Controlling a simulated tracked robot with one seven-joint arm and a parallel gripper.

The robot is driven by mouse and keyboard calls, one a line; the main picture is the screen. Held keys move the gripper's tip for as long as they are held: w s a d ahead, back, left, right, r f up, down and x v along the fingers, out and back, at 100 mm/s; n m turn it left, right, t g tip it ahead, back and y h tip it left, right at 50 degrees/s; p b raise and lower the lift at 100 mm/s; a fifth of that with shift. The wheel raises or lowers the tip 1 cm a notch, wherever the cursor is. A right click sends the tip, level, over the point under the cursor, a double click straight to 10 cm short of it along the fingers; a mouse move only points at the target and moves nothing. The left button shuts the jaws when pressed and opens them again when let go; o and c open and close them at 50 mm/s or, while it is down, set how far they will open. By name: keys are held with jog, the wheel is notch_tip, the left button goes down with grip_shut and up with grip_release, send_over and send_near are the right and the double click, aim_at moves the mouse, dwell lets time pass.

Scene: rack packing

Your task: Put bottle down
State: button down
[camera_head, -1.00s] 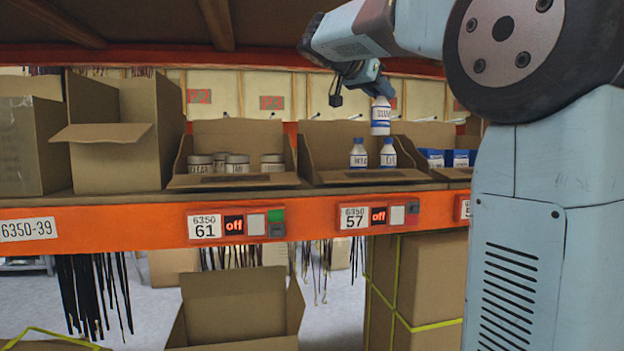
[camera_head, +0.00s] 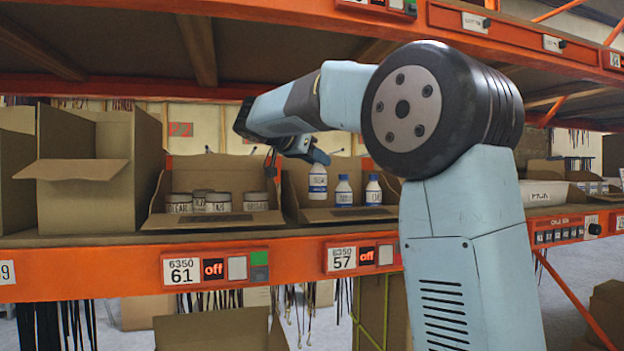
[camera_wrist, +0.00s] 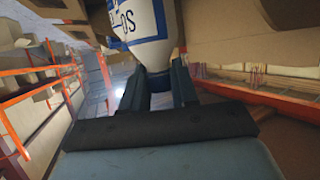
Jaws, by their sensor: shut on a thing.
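My gripper (camera_head: 317,156) is shut on a white bottle (camera_head: 318,184) with a blue label band. The bottle hangs upright below my gripper, at the left part of the open carton (camera_head: 291,187) above the label 57. In the wrist view the bottle (camera_wrist: 146,25) shows close up between my fingers. Two similar white bottles with blue caps stand in that carton, a middle one (camera_head: 343,191) and a right one (camera_head: 373,190). The held bottle is left of them. I cannot tell whether its base touches the carton floor.
An open carton (camera_head: 222,221) with several labelled jars (camera_head: 218,202) stands to the left, above the label 61. A taller open box (camera_head: 85,190) is further left. The orange shelf edge (camera_head: 120,285) runs along the front. Another shelf (camera_head: 350,30) is overhead.

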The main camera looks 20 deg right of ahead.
aim_at(311, 177)
jog(key=shift+w+a+f, duration=0.3)
jog(key=shift+a+f, duration=0.1)
jog(key=shift+f, duration=0.2)
jog(key=shift+w+a+f, duration=0.1)
jog(key=shift+f, duration=0.85)
jog(key=shift+w+a+f, duration=0.1)
jog(key=shift+f, duration=0.8)
jog(key=c, duration=0.8)
grip_release()
jog(key=shift+c, duration=0.2)
jog(key=v, duration=1.2)
jog(key=shift+s, duration=0.1)
